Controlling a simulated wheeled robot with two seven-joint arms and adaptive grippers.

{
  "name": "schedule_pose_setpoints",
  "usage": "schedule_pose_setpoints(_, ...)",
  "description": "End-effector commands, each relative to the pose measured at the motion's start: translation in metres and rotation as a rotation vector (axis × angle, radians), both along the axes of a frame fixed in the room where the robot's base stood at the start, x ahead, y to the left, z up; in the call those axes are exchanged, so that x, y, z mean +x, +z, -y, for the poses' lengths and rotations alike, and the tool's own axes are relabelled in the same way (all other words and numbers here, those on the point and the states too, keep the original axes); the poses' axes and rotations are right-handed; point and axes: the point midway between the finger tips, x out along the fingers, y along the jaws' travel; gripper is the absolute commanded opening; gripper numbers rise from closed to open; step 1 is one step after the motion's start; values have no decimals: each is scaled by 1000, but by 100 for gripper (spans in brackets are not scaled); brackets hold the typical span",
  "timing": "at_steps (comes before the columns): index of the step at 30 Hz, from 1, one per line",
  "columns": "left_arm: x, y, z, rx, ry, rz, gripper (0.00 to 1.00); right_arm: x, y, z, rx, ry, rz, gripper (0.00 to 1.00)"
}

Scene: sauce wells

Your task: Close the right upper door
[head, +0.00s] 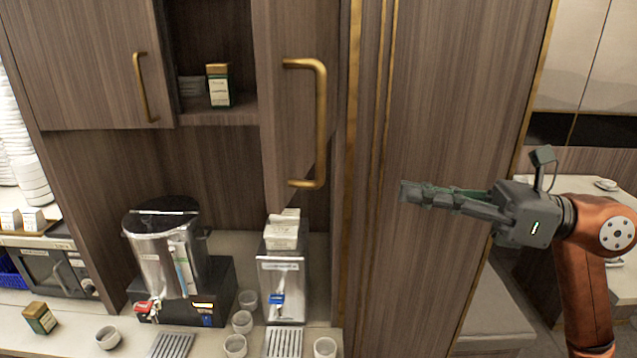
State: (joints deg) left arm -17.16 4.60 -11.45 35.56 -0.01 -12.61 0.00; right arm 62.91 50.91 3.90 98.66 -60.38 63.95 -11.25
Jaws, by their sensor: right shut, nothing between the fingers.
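The right upper door (285,90) is a brown wood-grain cabinet door that stands open, swung out toward me. Its brass handle (321,125) faces me near the door's free edge. Behind it, part of the cabinet's inside shelf (240,108) shows. My right gripper (404,192) is shut and empty, pointing left. In the picture it lies to the right of the door and handle, in front of a tall wood panel, and apart from the handle. My left gripper is not in view.
The left upper door (85,60) is shut. A small box (218,86) stands on the shelf. Below are a steel urn (165,250), a smaller dispenser (283,280) and several small cups (242,321) on the counter. A tall wood panel (430,270) stands right of the door.

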Motion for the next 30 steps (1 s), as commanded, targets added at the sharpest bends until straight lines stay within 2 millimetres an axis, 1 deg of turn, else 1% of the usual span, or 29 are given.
schedule_pose_setpoints(1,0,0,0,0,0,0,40,-9,4,-2,-44,-10,39,0)
schedule_pose_setpoints(3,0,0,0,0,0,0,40,-15,5,-3,-84,-19,71,0)
schedule_pose_setpoints(5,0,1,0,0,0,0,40,-17,6,-6,-100,-24,84,0)
schedule_pose_setpoints(8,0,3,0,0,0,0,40,-17,6,-14,-107,-23,89,0)
schedule_pose_setpoints(11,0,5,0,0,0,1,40,-14,6,-30,-106,-21,87,0)
schedule_pose_setpoints(21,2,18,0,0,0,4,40,0,8,-98,-103,-20,86,0)
schedule_pose_setpoints(27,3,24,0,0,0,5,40,7,7,-127,-102,-21,85,0)
schedule_pose_setpoints(30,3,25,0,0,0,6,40,10,7,-135,-102,-23,85,0)
